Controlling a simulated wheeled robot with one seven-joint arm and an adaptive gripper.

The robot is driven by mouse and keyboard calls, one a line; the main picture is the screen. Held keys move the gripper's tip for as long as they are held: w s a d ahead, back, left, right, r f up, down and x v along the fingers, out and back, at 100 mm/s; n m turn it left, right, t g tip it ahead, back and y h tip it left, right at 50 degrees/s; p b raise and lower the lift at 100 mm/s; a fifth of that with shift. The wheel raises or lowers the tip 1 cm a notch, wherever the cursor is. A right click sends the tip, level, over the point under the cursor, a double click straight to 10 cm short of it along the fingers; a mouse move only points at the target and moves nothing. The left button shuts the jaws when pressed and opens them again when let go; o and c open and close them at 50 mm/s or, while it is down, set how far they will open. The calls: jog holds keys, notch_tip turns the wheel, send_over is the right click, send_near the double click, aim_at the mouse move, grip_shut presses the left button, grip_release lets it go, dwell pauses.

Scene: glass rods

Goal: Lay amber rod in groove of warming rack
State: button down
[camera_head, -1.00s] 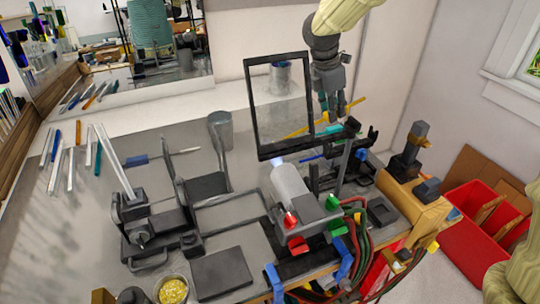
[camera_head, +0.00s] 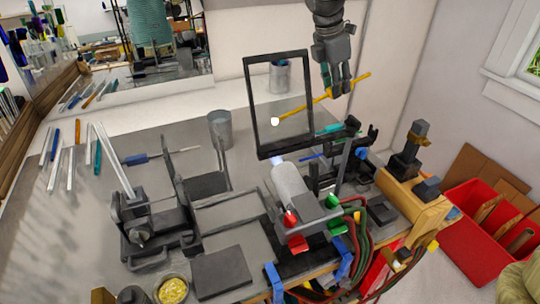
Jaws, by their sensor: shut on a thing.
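The amber rod (camera_head: 320,100) is held in the air by my gripper (camera_head: 338,90) at the upper centre. It slants from lower left to upper right, and its left end shows bright white inside the framed pane's outline. My gripper points down and is shut on the rod, right of its middle. A dark notched stand (camera_head: 372,136) below, with teal and blue rods near it, looks like the warming rack. Its groove is too small to make out. The amber rod is above this stand and apart from it.
A black framed pane (camera_head: 250,105) stands upright just left of my gripper. A torch (camera_head: 290,183) with red and green knobs and hoses stands in front. A metal cup (camera_head: 220,130) and loose rods (camera_head: 70,155) lie left. Red bins (camera_head: 480,225) are at the right.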

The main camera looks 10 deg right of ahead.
notch_tip(320, 180, up, 8)
jog(key=shift+w, duration=0.1)
dwell(0.4)
jog(key=shift+w, duration=0.1)
